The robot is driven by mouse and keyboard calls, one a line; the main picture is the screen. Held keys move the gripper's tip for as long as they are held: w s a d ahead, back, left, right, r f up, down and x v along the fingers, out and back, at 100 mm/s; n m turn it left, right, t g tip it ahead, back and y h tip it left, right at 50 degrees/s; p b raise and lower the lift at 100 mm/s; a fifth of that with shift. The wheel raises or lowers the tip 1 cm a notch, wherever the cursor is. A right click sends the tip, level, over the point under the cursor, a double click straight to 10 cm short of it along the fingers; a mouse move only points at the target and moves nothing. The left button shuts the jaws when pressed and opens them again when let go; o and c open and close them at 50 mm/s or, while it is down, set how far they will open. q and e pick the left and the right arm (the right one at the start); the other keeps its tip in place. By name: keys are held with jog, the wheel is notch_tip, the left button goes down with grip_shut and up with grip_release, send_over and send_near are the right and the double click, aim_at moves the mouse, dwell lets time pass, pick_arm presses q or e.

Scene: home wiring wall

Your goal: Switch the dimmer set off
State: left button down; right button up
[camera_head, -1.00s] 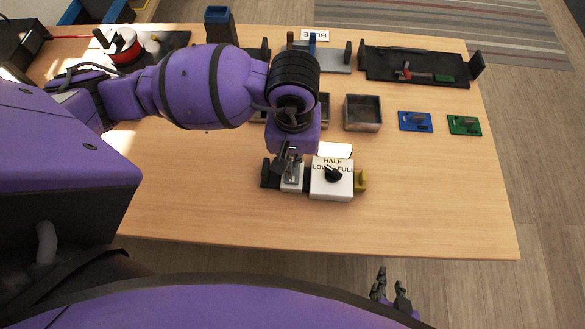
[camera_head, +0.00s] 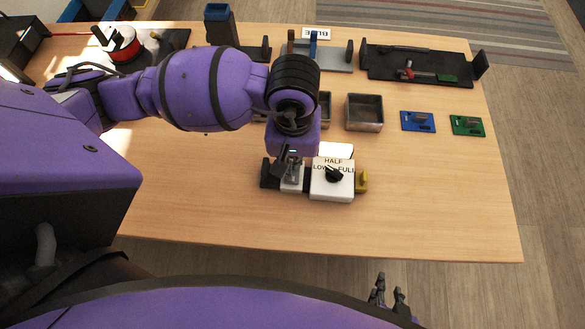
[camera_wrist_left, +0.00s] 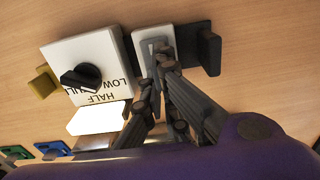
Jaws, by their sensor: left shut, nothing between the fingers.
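The dimmer set has a white box (camera_head: 334,190) with a black knob (camera_head: 333,173) and the words LOW, HALF and FULL. A grey switch plate (camera_head: 292,186) joins it on the left, and a bright white panel (camera_head: 337,150) lies behind it. In the left wrist view the knob (camera_wrist_left: 82,77) and grey plate (camera_wrist_left: 150,42) also show. My left gripper (camera_wrist_left: 160,58) is shut and empty, its tips at the grey plate and partly covering it. I cannot tell whether they touch its switch. My right gripper (camera_head: 388,288) is open, off the table's front edge.
A black end block (camera_head: 268,174) and a yellow block (camera_head: 361,181) flank the set. Behind stand a metal tray (camera_head: 364,112), a blue board (camera_head: 418,121), a green board (camera_head: 467,125) and a black rack (camera_head: 420,66). The table front (camera_head: 420,220) is clear.

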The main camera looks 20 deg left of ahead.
pick_arm(q)
jog(key=shift+f, duration=0.15)
pick_arm(e)
jog(key=shift+s+f, duration=0.1)
jog(key=shift+f, duration=0.05)
